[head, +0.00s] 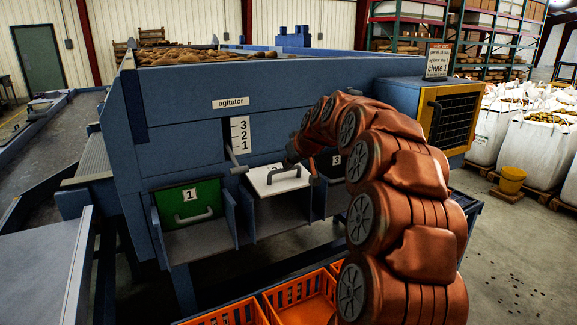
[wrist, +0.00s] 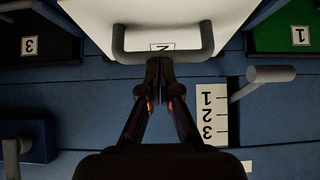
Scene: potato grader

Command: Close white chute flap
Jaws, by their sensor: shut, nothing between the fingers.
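The white chute flap (head: 265,184) is the middle one of three on the blue grader. It tilts outward above its chute, more foreshortened than the green flap. Its grey bar handle (head: 283,171) faces up. The wrist view is upside down and shows the white flap (wrist: 190,15) with a "2" label and the handle (wrist: 165,56) across it. My gripper (wrist: 160,72) is shut and empty, its fingertips right at the handle bar. I cannot tell whether they touch it. In the head view my arm partly hides the gripper.
The green flap 1 (head: 188,204) is left of the white one, and the dark flap 3 (head: 331,161) is right, partly behind my arm. An agitator lever (head: 236,166) juts out beside the 3-2-1 scale (head: 240,134). Orange crates (head: 240,314) stand below the chutes.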

